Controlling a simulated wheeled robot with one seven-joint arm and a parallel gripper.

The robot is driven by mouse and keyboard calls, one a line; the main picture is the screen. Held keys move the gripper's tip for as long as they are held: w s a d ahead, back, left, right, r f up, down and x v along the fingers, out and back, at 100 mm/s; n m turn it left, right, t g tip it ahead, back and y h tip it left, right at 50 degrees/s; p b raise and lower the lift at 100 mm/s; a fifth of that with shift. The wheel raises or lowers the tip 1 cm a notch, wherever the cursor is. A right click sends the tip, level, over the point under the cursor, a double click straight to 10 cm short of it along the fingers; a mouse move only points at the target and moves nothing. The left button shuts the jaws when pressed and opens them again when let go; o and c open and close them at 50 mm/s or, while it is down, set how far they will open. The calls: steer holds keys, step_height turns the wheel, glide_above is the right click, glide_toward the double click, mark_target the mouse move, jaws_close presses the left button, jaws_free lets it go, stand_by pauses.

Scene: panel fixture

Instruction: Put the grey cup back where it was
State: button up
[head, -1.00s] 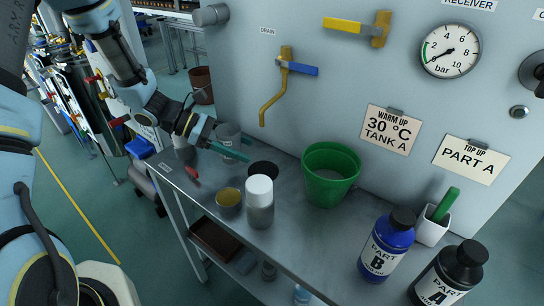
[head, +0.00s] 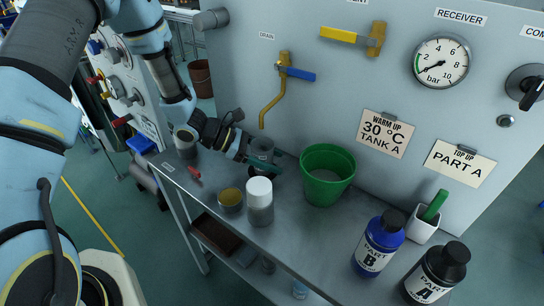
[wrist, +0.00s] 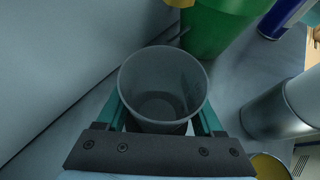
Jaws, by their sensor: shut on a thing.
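The grey cup (head: 262,147) is upright between the teal fingers of my gripper (head: 263,161), beside the panel wall and behind the white-capped jar. In the wrist view the grey cup (wrist: 160,70) is seen from above, open-topped and seemingly empty, with a finger of my gripper (wrist: 160,112) on each side. My gripper is shut on it. I cannot tell whether its base touches the shelf. The dark round patch on the shelf, seen earlier, is now mostly hidden behind the gripper and cup.
A green bucket (head: 327,182) stands close right of the cup. The white-capped jar (head: 259,202) and a tin with yellowish contents (head: 230,200) stand in front. Another grey container (head: 185,142) is at the shelf's left end. Blue (head: 379,245) and black (head: 438,273) bottles stand right.

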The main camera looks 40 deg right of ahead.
steer(key=shift+f, duration=0.1)
steer(key=shift+f, duration=0.15)
steer(key=o, duration=1.4)
steer(key=shift+o, duration=0.2)
steer(key=shift+r, duration=0.35)
steer(key=b+v, duration=0.2)
steer(key=v, duration=1)
steer(key=shift+f+b, duration=0.15)
steer(key=shift+b, duration=0.15)
steer(key=w+a+r+m+t+y, duration=0.1)
steer(key=a+r+m+t+y, duration=0.1)
steer(key=a, duration=0.9)
steer(key=a+r+m+t+y, duration=0.3)
steer(key=a+m+t+y, duration=0.1)
steer(key=a, duration=0.7)
steer(key=w+a+r+m+t+y, duration=0.1)
steer(key=a+m, duration=0.4)
steer(key=a, duration=0.6)
steer(key=shift+w+a+r+t+y, duration=0.2)
steer(key=shift+w+r+t+y, duration=0.15)
steer(key=shift+r+t+y, duration=0.65)
